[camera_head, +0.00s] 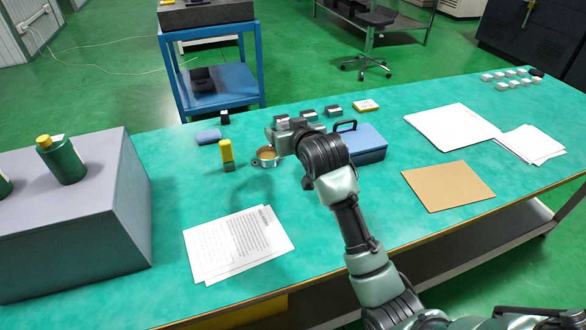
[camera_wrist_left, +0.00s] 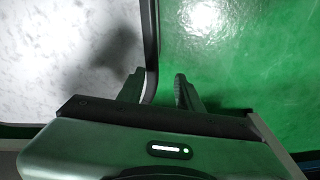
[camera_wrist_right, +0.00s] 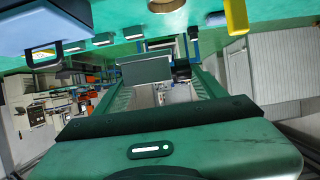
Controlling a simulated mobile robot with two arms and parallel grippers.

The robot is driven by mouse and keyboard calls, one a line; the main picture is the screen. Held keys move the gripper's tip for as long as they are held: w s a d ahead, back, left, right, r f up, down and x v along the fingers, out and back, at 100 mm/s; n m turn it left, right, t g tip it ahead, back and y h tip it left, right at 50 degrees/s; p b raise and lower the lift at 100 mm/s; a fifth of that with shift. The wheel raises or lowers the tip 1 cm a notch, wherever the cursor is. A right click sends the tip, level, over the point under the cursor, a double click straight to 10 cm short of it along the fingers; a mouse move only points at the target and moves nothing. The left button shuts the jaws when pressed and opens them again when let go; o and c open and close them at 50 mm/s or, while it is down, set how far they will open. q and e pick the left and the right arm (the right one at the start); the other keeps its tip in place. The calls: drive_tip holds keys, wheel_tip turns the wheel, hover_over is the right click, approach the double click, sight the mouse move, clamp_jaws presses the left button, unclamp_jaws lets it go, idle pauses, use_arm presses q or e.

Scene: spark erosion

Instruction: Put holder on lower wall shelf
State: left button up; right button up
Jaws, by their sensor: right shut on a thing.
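My right gripper (camera_head: 276,132) is above the far part of the teal table, near a round brown-topped tin. In the right wrist view its fingers (camera_wrist_right: 160,82) are shut on a grey, block-like holder (camera_wrist_right: 147,70). In the head view the wrist and fingers largely hide the holder. Similar small grey-and-dark holders (camera_head: 334,110) stand in a row at the table's far edge. My left gripper (camera_wrist_left: 158,90) shows only in its own wrist view, with fingers apart and nothing visible between them. I cannot make out the lower wall shelf in any view.
On the table (camera_head: 165,235) are a blue box with a handle (camera_head: 365,145), a yellow-topped small object (camera_head: 227,153), the round tin (camera_head: 266,155), papers (camera_head: 238,243) and a brown sheet (camera_head: 447,186). A grey block with green bottles (camera_head: 62,160) stands left. A blue cart (camera_head: 210,75) stands behind.

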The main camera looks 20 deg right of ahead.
sight(287, 179)
wheel_tip(287, 179, down, 13)
drive_tip(key=shift+b, duration=0.45)
drive_tip(key=shift+f, duration=0.1)
drive_tip(key=o, duration=1.6)
drive_tip(key=shift+f, duration=0.1)
drive_tip(key=shift+o, duration=0.2)
